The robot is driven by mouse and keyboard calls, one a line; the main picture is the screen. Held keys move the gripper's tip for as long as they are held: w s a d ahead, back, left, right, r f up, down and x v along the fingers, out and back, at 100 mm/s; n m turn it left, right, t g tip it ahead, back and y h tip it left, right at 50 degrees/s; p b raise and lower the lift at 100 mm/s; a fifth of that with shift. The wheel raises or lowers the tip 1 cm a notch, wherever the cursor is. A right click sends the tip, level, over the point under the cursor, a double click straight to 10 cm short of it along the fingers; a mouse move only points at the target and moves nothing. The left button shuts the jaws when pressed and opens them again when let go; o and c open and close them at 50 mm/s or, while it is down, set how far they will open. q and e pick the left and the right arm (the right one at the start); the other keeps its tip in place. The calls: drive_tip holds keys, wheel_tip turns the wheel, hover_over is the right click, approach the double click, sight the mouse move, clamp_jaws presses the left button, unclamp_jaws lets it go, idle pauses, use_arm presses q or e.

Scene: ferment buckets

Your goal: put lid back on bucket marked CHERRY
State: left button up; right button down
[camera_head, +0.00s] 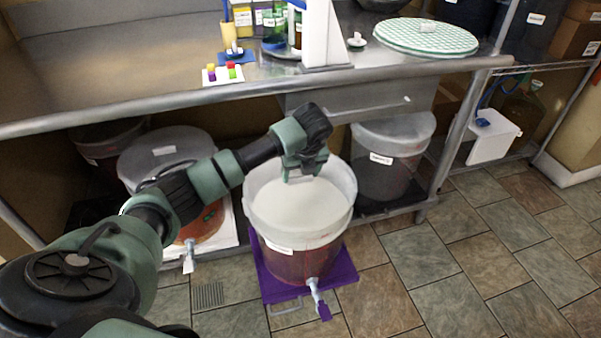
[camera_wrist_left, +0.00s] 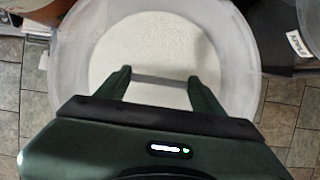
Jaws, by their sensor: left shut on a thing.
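A translucent bucket (camera_head: 293,263) with reddish contents and an unreadable label stands on a purple base. A round, white, speckled surface (camera_head: 300,208) shows inside its rim; I cannot tell whether this is a lid or the contents. My left gripper (camera_head: 303,172) is over the far part of the bucket's mouth. In the left wrist view its fingers (camera_wrist_left: 162,77) are shut on a thin grey bar (camera_wrist_left: 150,79); I cannot tell whether it belongs to a lid. No CHERRY label is legible. My right gripper is not in view.
A bucket (camera_head: 408,140) at right carries a label reading APPLE (camera_wrist_left: 300,44) in the wrist view. A covered bucket (camera_head: 168,150) is at left. The steel table (camera_head: 120,75) overhangs them. A green-checked disc (camera_head: 425,37) lies on top. Tiled floor (camera_head: 450,270) is clear at right.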

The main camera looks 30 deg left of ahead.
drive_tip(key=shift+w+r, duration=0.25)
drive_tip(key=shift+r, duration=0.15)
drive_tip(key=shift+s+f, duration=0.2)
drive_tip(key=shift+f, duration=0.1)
use_arm(q)
drive_tip(key=o, duration=2.1)
drive_tip(key=shift+f, duration=0.1)
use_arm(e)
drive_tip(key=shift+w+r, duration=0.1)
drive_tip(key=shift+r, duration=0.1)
use_arm(q)
drive_tip(key=shift+r, duration=0.25)
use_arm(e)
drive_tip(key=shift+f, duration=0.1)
